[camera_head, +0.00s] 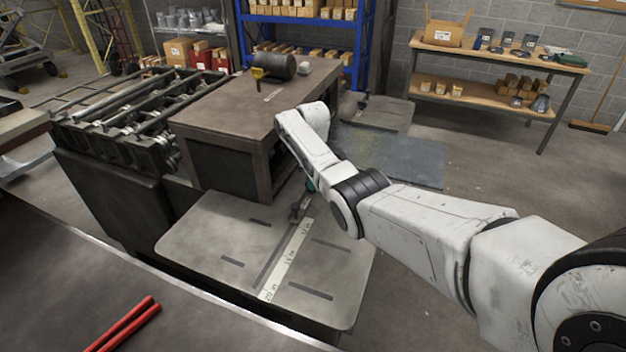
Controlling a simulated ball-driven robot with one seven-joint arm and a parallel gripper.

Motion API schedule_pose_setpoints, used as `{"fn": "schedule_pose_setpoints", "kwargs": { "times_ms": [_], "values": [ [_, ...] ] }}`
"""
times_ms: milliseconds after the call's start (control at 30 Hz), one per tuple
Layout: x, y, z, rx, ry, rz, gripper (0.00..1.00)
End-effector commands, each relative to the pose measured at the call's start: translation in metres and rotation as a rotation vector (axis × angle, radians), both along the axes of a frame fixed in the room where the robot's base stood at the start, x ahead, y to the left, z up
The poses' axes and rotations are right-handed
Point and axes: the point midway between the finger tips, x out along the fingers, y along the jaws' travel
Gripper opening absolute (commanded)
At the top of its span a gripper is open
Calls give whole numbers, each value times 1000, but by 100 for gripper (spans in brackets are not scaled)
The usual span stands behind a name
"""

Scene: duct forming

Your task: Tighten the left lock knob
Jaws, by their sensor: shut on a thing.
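My gripper (299,208) points down at the far end of the scaled strip on the grey machine table (205,235). Only a small dark part of it shows, below a teal patch, because my own white arm covers most of it. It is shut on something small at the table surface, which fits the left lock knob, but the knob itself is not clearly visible. The pale strip (284,268) with inch marks runs from there toward the table's front edge. No other lock knob can be made out.
A brown machine housing (225,110) stands behind the table, with a dark cylinder (274,66) on top. A roller frame (115,110) is at left. Red bars (125,325) lie on the dark bench in front. Shelves line the back wall. Floor at right is free.

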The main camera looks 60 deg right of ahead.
Motion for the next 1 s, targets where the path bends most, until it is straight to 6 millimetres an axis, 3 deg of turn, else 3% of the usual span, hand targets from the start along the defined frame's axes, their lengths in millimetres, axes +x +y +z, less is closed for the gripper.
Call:
{"fn": "schedule_pose_setpoints", "kwargs": {
  "times_ms": [400,433,667,1000],
  "values": [
    [1,-1,2,-3,-2,-8,0],
    [1,-1,2,-3,-2,-8,14],
    [0,0,1,-1,-1,-7,36],
    [1,0,5,-2,-2,-6,37]
  ]
}}
